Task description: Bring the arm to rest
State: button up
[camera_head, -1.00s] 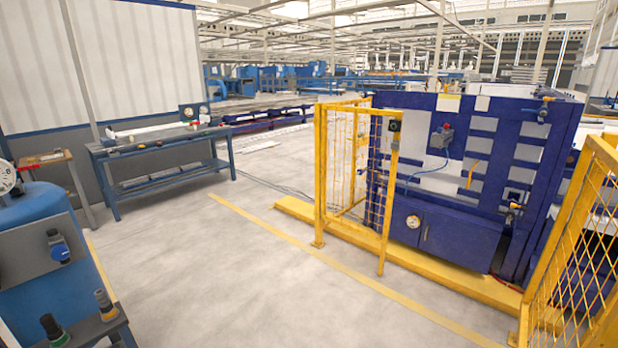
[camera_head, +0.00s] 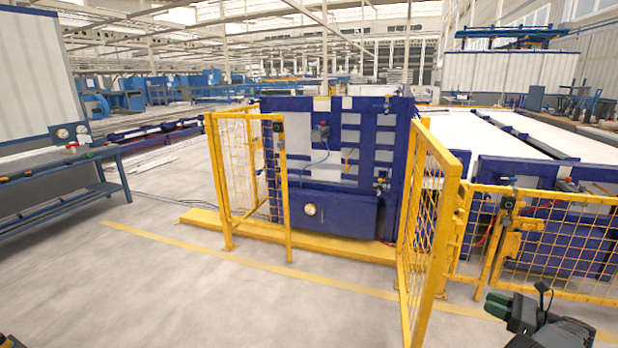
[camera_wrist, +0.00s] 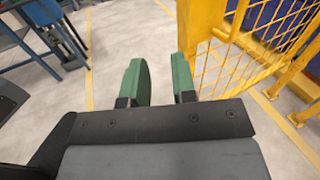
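My gripper (camera_wrist: 158,78) has two green fingers that stand apart with bare floor visible between them, so it is open and empty. In the head view my gripper (camera_head: 500,305) shows at the lower right with a green finger pointing left, in front of the yellow fence. The dark wrist and part of my arm are beside it, and the rest of the arm is cut off by the frame edge. No pipe is visible in or near the fingers.
A yellow mesh fence (camera_head: 430,235) stands close to the gripper, and its yellow post (camera_wrist: 200,25) is just beyond the fingers. A blue machine (camera_head: 340,215) stands behind it. A workbench (camera_head: 60,190) is at the left. Open floor (camera_head: 190,290) lies between.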

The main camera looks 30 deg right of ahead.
jog(key=w+a+f+n+g, duration=0.35)
jog(key=a+f+g, duration=0.25)
jog(key=a, duration=0.2)
jog(key=w+a+r+n+g+h+p, duration=0.1)
jog(key=w+a+r+n+g, duration=0.15)
jog(key=a, duration=0.35)
jog(key=w+a+r+n+g, duration=0.2)
jog(key=w+a+n, duration=0.1)
jog(key=a+n, duration=0.15)
jog(key=w+a+r+n+g+h+p, duration=0.1)
jog(key=w+a+r+n+g, duration=0.15)
jog(key=a, duration=0.35)
jog(key=a+r+n+h+p, duration=0.1)
jog(key=a+r+n, duration=0.3)
jog(key=a, duration=0.7)
jog(key=s+a+r+n+h+p, duration=0.1)
jog(key=a+r+n+h, duration=0.1)
jog(key=a+r+n, duration=0.3)
jog(key=s+a+r+n+h+p, duration=0.1)
jog(key=a+r+n, duration=0.4)
jog(key=a, duration=1.2)
jog(key=n, duration=0.4)
jog(key=shift+a+r+p, duration=0.15)
jog(key=shift+a+p, duration=0.1)
jog(key=shift+p, duration=0.15)
jog(key=shift+d, duration=0.1)
